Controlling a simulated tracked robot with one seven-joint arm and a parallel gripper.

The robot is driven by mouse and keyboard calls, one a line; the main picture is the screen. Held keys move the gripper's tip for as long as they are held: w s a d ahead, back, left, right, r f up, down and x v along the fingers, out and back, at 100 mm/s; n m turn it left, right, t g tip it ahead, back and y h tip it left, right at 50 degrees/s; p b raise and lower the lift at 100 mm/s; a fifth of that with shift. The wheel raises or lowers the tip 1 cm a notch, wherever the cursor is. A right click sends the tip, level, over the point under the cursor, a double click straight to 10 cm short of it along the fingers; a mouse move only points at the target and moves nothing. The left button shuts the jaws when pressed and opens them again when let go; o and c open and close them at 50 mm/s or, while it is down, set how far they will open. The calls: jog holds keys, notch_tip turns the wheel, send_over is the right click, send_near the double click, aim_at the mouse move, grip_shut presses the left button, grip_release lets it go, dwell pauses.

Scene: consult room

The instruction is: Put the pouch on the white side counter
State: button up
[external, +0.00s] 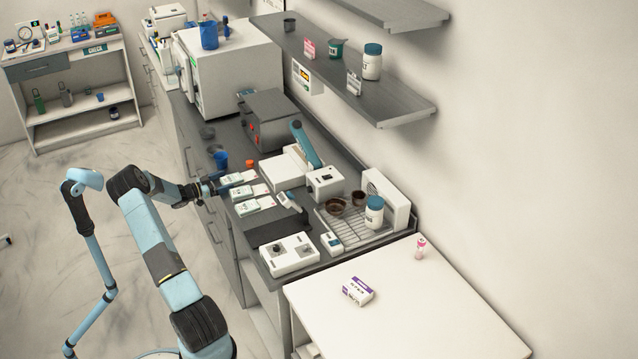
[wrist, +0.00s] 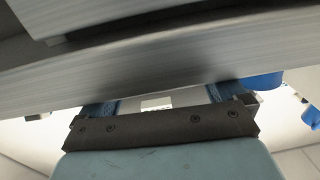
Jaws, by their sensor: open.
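Several flat white packets with green print lie in a row on the dark counter in the external view; they look like pouches, and I cannot tell which one the task means. The far packet (external: 238,179) is closest to my gripper (external: 214,187). My gripper reaches in from the left over the counter's front edge, just beside that packet. In the wrist view my gripper (wrist: 165,100) has its blue fingers apart, with a small whitish shape (wrist: 156,103) visible between them. The white side counter (external: 420,310) stands at the lower right.
On the side counter are a purple-and-white box (external: 358,291) and a pink-capped bottle (external: 420,247). A grey shelf (external: 400,108) overhangs the back.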

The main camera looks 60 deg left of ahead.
jog(key=s, duration=1.3)
jog(key=shift+s+d, duration=0.35)
jog(key=shift+s, duration=0.05)
